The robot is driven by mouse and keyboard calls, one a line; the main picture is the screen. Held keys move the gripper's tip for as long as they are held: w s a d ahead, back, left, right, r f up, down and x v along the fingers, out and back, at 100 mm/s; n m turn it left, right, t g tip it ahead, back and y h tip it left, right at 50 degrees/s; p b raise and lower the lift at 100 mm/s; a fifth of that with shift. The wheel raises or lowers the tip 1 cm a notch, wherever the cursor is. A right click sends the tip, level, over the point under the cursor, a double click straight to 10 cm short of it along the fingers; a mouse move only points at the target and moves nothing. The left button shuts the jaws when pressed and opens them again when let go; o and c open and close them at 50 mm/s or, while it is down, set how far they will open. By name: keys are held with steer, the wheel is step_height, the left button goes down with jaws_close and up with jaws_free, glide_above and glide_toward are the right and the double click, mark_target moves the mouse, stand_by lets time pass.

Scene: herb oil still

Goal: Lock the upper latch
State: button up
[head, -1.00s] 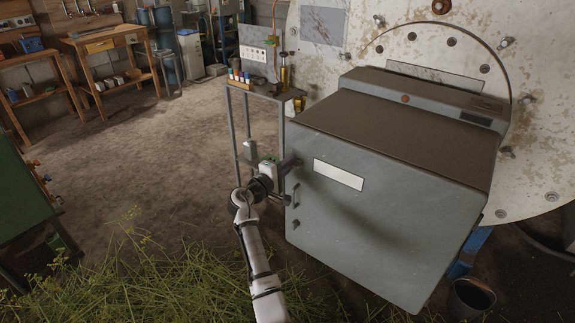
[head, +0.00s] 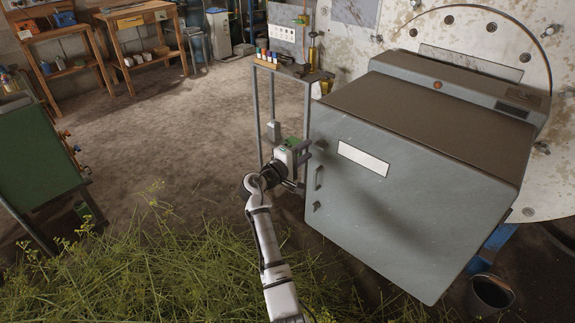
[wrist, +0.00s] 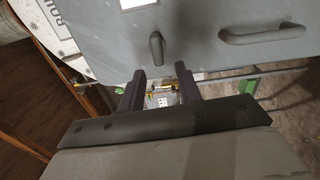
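A grey cabinet door (head: 400,210) fills the right of the head view. Along its left edge sit the upper latch (head: 321,143), a handle (head: 318,178) and a lower latch (head: 316,206). My gripper (head: 305,150) is at the door's left edge, close beside the upper latch. In the wrist view my gripper (wrist: 160,75) is open, with a clear gap between its two dark fingers. The upper latch (wrist: 157,48) appears just past the fingertips, in line with the gap, its free end pointing toward the door edge. I cannot tell whether they touch. The handle (wrist: 263,35) is to its right.
A metal stand (head: 290,72) with small bottles is behind the cabinet's left side. Cut herbs (head: 170,260) cover the foreground. A green table (head: 35,150) is at left, and a bucket (head: 490,292) at lower right. Open floor (head: 190,125) lies left of the cabinet.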

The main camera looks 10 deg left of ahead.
steer(key=b+v, duration=0.1)
steer(key=v, duration=0.9)
steer(key=shift+b, duration=0.4)
stand_by(0.5)
